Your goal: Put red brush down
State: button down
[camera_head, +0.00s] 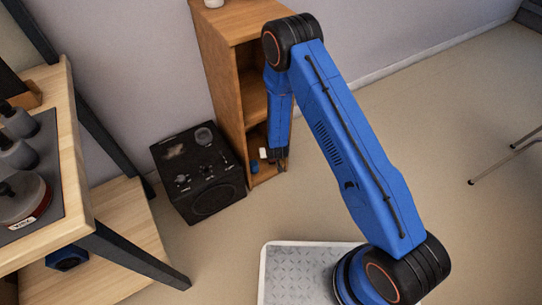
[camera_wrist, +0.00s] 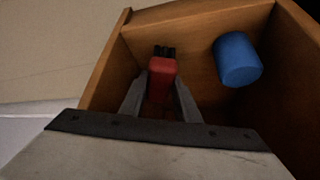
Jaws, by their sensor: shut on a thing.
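The red brush (camera_wrist: 161,77) shows in the wrist view as a red body with a dark tip at its far end. My gripper (camera_wrist: 160,90) is shut on it, with one grey finger on each side. The brush is inside or just over a wooden compartment; I cannot tell whether it touches the compartment floor. In the head view my gripper (camera_head: 277,160) is at the lowest compartment of the wooden shelf (camera_head: 224,85), and the brush cannot be made out there.
A blue cylinder (camera_wrist: 237,59) stands in the same compartment, right of the brush. A black speaker box (camera_head: 217,203) stands on the floor left of the shelf. A wooden table (camera_head: 85,205) with several grey-topped items is at the left.

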jog(key=shift+w+a+f, duration=0.1)
jog(key=shift+w+f, duration=0.1)
jog(key=shift+f, duration=0.6)
jog(key=shift+f, duration=0.1)
jog(key=c, duration=1.3)
grip_release()
jog(key=shift+c, duration=0.2)
jog(key=v, duration=1.2)
jog(key=shift+s, duration=0.15)
